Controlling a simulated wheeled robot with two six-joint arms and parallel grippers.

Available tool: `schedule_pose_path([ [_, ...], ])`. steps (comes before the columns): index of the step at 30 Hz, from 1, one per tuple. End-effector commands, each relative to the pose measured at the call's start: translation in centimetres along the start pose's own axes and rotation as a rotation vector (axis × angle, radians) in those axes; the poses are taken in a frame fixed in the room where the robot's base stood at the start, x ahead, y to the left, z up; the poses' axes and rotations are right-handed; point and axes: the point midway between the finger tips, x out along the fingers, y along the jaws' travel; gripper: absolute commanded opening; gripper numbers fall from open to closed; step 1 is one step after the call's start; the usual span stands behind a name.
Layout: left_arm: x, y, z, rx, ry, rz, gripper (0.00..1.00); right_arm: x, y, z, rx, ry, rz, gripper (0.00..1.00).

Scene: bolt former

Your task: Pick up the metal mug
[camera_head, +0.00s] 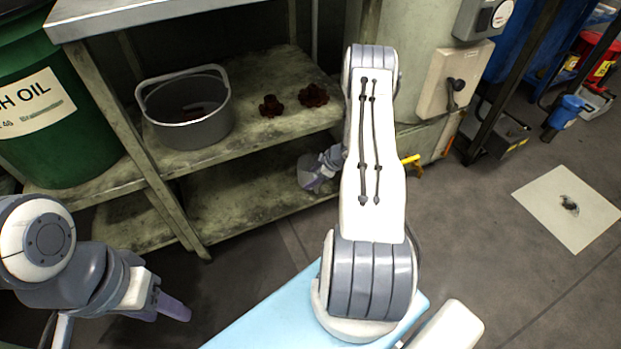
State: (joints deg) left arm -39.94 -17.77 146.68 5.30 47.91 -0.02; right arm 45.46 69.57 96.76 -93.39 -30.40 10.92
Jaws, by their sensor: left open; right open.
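No small metal mug is clearly recognisable in the head view. A grey, round, open container (190,128) with a raised handle stands upright on the middle shelf, with something dark inside; I cannot tell whether it is the mug. My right gripper (312,178) is low in front of the shelving, right of and below the container and apart from it. It is open, but partly hidden behind my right arm. My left gripper (172,308) is open and low at the left, in front of the shelving and away from the container.
Two rusty brown parts (271,106) (313,96) lie right of the container. The metal shelving (246,145) has a post and an upper shelf near it. A green oil drum (75,140) stands left. Pale machinery (422,75) stands right. The right floor holds a stained sheet (545,200).

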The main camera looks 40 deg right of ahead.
Motion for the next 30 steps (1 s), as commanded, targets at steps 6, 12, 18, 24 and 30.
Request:
schedule_pose_path([
  [6, 2.5, -0.2, 0.1, 0.000, 0.000, 0.000, 0.50, 3.8, -0.2, 0.1, -0.003, 0.000, -0.002, 0.65],
  [12, 2.4, -0.2, 0.1, 0.000, 0.000, 0.000, 0.50, 4.0, -0.1, -0.2, -0.002, 0.000, -0.002, 0.65],
  [18, 2.4, -0.2, 0.1, 0.000, 0.000, 0.000, 0.50, 4.0, -0.1, -0.2, -0.003, 0.000, -0.002, 0.15],
  [24, 2.4, -0.2, 0.1, 0.000, 0.000, 0.000, 0.50, 4.0, -0.2, -0.2, -0.003, 0.000, -0.003, 0.00],
  [30, 2.4, -0.2, 0.1, 0.000, 0.000, 0.000, 0.50, 4.0, -0.1, -0.2, -0.003, 0.001, -0.002, 0.00],
])
